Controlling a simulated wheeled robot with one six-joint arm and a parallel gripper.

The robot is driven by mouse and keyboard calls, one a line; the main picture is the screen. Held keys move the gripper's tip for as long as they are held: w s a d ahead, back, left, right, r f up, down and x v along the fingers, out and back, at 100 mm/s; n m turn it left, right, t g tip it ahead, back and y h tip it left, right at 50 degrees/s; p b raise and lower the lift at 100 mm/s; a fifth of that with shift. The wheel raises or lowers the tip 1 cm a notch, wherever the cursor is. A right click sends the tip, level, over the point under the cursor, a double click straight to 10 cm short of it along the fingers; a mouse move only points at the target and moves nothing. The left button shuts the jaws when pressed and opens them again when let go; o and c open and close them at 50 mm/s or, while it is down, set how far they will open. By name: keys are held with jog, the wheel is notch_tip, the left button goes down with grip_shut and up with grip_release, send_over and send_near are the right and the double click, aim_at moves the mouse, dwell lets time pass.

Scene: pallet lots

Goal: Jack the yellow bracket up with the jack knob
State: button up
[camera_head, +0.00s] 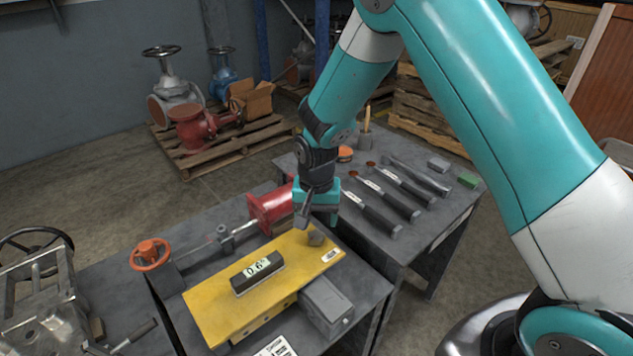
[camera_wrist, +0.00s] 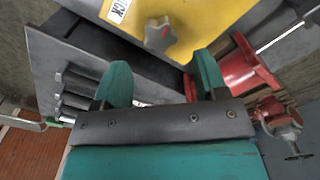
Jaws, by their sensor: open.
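The yellow bracket (camera_head: 210,305) is a flat yellow plate on the grey bench, with a small dark display (camera_head: 257,273) on top reading about 0.6. The jack knob (camera_head: 316,238) is a grey lobed knob at the bracket's far right end, by a white label. In the wrist view the knob (camera_wrist: 160,34) has a small red mark and stands on the yellow bracket (camera_wrist: 205,18). My gripper (camera_head: 312,222) points down just above and beside the knob. In the wrist view my gripper (camera_wrist: 162,82) is open, its teal fingers apart, with the knob beyond the fingertips and nothing between them.
A red flanged part (camera_head: 270,204) stands just behind the bracket, with a shaft leading to an orange handwheel (camera_head: 150,254). A grey block (camera_head: 327,306) sits at the bracket's front right. Several dark-handled tools (camera_head: 370,210) lie on the right bench.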

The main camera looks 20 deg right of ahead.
aim_at(316, 234)
notch_tip(316, 234, up, 12)
dwell(0.3)
